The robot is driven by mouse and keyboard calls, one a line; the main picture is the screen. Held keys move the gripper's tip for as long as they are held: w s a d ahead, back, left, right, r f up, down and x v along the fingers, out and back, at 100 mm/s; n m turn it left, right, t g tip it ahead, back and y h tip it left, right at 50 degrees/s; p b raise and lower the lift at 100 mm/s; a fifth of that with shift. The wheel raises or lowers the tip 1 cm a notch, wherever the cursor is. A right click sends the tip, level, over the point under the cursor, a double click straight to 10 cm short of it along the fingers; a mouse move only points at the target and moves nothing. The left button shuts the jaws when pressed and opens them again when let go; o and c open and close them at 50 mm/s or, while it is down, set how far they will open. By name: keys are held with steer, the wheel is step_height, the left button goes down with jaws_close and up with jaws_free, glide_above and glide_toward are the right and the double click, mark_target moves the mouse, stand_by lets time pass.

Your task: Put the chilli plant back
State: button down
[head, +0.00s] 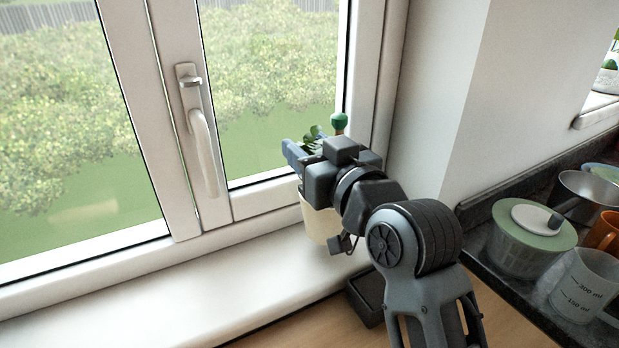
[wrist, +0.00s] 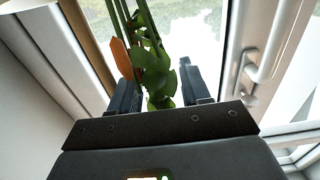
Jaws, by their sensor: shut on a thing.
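The chilli plant's green leaves (head: 314,134) show behind my gripper (head: 300,158) at the right end of the window sill. In the wrist view, green stems and leaves (wrist: 160,75) and an orange pointed piece (wrist: 121,57) show between the two dark fingers of my gripper (wrist: 160,90). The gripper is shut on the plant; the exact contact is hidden. A cream pot (head: 316,222) shows below the gripper, partly covered by it. I cannot tell whether the pot rests on the sill (head: 170,297) or hangs just above it.
The window frame and its handle (head: 204,140) stand close behind and left. A dark box (head: 367,300) is below my arm. A green-lidded container (head: 530,238) and measuring cup (head: 583,285) stand right. The sill's left part is clear.

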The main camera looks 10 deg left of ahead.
steer(key=shift+f+b, duration=1.55)
steer(key=shift+f, duration=0.35)
steer(key=shift+f, duration=0.2)
steer(key=c, duration=0.5)
jaws_free()
steer(key=shift+r, duration=0.1)
steer(key=b+v, duration=0.2)
steer(key=v, duration=1)
